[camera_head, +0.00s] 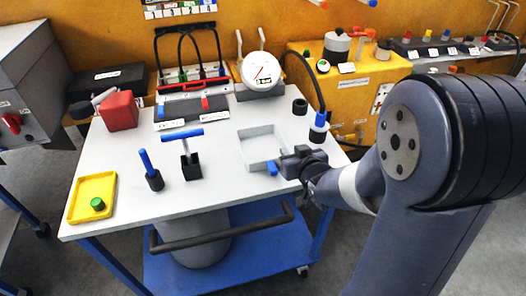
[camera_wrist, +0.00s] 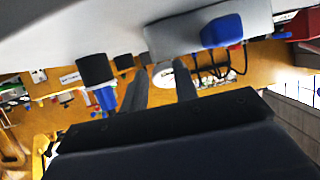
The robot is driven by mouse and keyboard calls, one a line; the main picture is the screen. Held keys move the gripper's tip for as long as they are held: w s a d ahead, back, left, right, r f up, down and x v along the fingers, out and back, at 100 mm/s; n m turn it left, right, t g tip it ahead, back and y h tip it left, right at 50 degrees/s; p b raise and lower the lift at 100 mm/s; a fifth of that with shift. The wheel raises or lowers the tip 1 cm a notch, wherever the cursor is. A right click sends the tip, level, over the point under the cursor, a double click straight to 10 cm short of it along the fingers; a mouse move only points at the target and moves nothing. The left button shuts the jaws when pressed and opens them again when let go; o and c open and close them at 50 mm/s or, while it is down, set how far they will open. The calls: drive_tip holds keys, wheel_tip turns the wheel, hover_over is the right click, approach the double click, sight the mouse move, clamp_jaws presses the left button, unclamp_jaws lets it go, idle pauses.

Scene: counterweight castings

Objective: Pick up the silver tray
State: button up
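The silver tray (camera_head: 245,153) is a shallow, square, light grey tray with low walls, lying on the right part of the white table. A blue block (camera_head: 272,168) is at its front side; in the wrist view the block (camera_wrist: 222,31) shows against the grey tray wall (camera_wrist: 178,38). My gripper (camera_head: 285,162) is at the tray's front right corner and hides part of it. In the wrist view my gripper's two grey fingers (camera_wrist: 160,78) stand apart with background between them. I cannot tell whether a finger touches the tray.
A black cylinder with a blue top (camera_head: 318,130) and a short black cylinder (camera_head: 300,106) stand right of the tray. A dial gauge (camera_head: 262,71) stands behind. A blue T-handle (camera_head: 182,134), red block (camera_head: 119,111) and yellow tray (camera_head: 80,205) are left. The front middle table is clear.

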sight(264, 152)
drive_tip(key=shift+r+p+x, duration=0.15)
drive_tip(key=shift+p+x, duration=0.05)
drive_tip(key=shift+x, duration=1.15)
drive_tip(key=shift+r+p+x, duration=0.1)
drive_tip(key=shift+p+x, duration=0.1)
drive_tip(key=shift+x, duration=1.15)
drive_tip(key=shift+w+d, duration=0.15)
drive_tip(key=shift+d, duration=0.05)
clamp_jaws()
